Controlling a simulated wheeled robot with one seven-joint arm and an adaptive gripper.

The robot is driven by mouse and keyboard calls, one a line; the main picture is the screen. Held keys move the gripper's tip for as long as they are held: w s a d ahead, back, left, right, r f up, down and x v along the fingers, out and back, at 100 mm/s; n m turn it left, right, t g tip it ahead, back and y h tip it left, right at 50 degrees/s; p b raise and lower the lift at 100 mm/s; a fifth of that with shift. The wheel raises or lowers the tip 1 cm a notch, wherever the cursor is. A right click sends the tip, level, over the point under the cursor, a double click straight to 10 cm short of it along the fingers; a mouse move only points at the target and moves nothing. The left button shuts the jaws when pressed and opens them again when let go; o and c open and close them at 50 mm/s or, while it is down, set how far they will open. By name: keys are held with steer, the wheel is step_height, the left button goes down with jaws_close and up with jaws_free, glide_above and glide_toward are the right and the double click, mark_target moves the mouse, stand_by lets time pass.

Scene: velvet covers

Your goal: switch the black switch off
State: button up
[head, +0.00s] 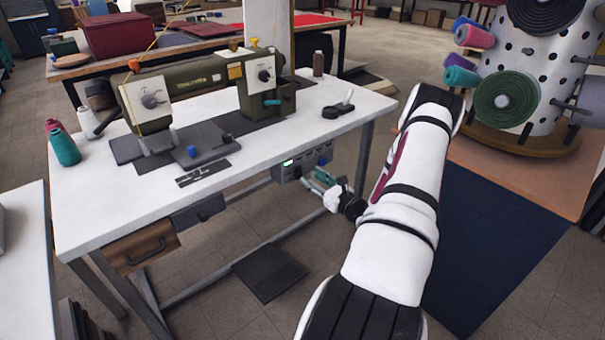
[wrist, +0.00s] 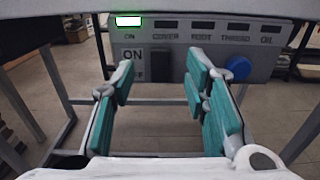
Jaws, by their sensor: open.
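The black switch (wrist: 160,66) is a small dark rocker on a grey control panel (wrist: 185,38), seen in the wrist view. An "ON" label is beside its upper part; the label below is mostly hidden by a finger. A green lamp (wrist: 128,20) marked "ON" is lit. My gripper (wrist: 160,78) is open and empty, with teal pads left and right of the switch in the picture. I cannot tell whether they touch the panel. In the head view, my gripper (head: 322,183) is just in front of the panel (head: 306,163) under the table's right end; the switch is not discernible there.
A blue knob (wrist: 238,68) is on the panel right of the switch, close to the right finger. The white table (head: 235,165) bears a green sewing machine (head: 205,82) above the panel. A dark pedal (head: 270,273) is below. A thread stand (head: 535,65) is at right.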

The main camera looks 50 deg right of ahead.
mark_target(299, 169)
steer(key=shift+x, duration=2.75)
steer(key=shift+c, duration=0.6)
jaws_close()
